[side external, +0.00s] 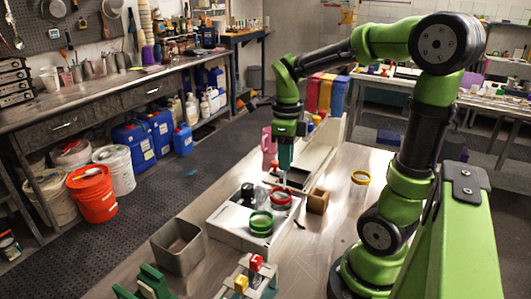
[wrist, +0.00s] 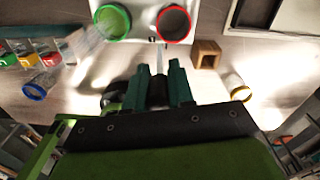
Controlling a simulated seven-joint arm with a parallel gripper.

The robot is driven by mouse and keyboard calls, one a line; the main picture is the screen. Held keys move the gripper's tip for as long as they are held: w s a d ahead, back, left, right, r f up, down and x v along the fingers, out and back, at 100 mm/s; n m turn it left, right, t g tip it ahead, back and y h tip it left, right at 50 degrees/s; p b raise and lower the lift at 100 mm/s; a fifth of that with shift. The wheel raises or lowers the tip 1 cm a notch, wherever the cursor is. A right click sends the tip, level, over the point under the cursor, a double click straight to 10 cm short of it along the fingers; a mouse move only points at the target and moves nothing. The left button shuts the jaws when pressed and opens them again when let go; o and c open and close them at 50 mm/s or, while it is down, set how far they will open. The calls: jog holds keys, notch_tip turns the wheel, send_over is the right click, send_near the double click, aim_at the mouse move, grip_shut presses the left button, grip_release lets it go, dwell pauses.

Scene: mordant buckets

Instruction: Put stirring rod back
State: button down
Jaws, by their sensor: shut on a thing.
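My gripper (wrist: 163,78) is shut on a thin pale rod (wrist: 160,60), which I take to be the stirring rod; it points away from the fingers in the wrist view. In the side view my gripper (side external: 285,160) hangs above the worktable with the rod (side external: 283,181) pointing down, near the red-rimmed vessel. A red-rimmed vessel (side external: 281,195) and a green-rimmed vessel (side external: 261,223) stand on a white box (side external: 229,224). Both rims also show at the top of the wrist view, red (wrist: 174,24) and green (wrist: 112,22). Whether the rod touches anything is unclear.
A small wooden block (side external: 318,201) and a yellow-rimmed vessel (side external: 361,178) stand right of the box. An open grey bin (side external: 178,246) stands left. A rack with coloured blocks (side external: 250,272) is in front. A blue-rimmed vessel (wrist: 35,91) shows in the wrist view.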

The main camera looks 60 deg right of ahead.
jog(key=s+d+f+m, duration=0.1)
jog(key=s+d+m, duration=0.45)
jog(key=d, duration=0.55)
notch_tip(320, 180, down, 10)
jog(key=shift+s+f, duration=0.2)
jog(key=shift+s, duration=0.1)
jog(key=shift+d+f, duration=0.1)
jog(key=c, duration=1)
grip_release()
